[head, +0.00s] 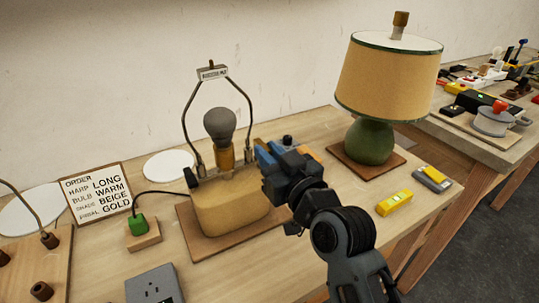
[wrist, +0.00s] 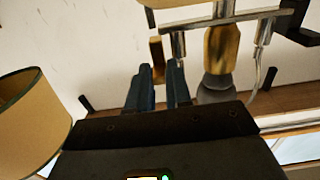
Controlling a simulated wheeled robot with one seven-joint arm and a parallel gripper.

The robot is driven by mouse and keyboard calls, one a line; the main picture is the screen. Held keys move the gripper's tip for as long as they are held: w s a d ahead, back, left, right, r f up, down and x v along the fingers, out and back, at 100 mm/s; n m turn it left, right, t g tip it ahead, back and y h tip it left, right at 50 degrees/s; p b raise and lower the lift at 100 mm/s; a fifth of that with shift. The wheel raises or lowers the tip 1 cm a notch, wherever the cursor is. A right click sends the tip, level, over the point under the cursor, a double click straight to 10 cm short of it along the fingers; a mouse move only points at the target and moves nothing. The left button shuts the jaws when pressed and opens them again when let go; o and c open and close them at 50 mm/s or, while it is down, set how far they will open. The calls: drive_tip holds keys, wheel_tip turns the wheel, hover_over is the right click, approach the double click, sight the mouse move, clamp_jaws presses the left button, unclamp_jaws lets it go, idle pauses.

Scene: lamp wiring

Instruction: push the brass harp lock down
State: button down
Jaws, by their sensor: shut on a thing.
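The beige lamp (head: 228,205) stands on a wooden board with a grey bulb (head: 220,126) in a brass socket. A wire harp (head: 186,105) rises around the bulb to a labelled top plate. In the wrist view, which shows the lamp upside down, the brass harp lock (wrist: 157,52) is a small upright piece beside a silver harp sleeve (wrist: 178,45). My gripper (wrist: 157,72) has its blue fingers on either side of the lock and is shut on it. In the head view my gripper (head: 257,150) is at the harp's right foot, and its own body hides the lock.
A green lamp with a tan shade (head: 388,80) stands to the right. A yellow device (head: 394,203) and a grey one (head: 432,179) lie in front of it. An order card (head: 95,193), a green plug (head: 137,225) and a grey outlet box (head: 154,287) are on the left.

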drive_tip(key=c, duration=1)
unclamp_jaws()
drive_tip(key=shift+r, duration=0.2)
drive_tip(key=shift+c, duration=0.2)
drive_tip(key=b+v, duration=0.1)
drive_tip(key=v, duration=0.6)
drive_tip(key=shift+s+d, duration=0.25)
drive_tip(key=shift+s, duration=0.1)
drive_tip(key=shift+f, duration=0.1)
drive_tip(key=s+d+f+m+h, duration=0.3)
drive_tip(key=s+d+f, duration=0.3)
drive_tip(key=s, duration=0.3)
drive_tip(key=s+d+f+m+h, duration=0.2)
drive_tip(key=s+d+f+h, duration=0.1)
drive_tip(key=s+d+f, duration=0.4)
drive_tip(key=s+d+r+m+h, duration=0.1)
drive_tip(key=s+d, duration=0.3)
drive_tip(key=s, duration=0.8)
drive_tip(key=s+d+r+h, duration=0.3)
drive_tip(key=s+d, duration=0.1)
drive_tip(key=s, duration=0.8)
drive_tip(key=shift+d+r+m, duration=0.15)
drive_tip(key=shift+r+m, duration=0.05)
drive_tip(key=shift+m, duration=0.2)
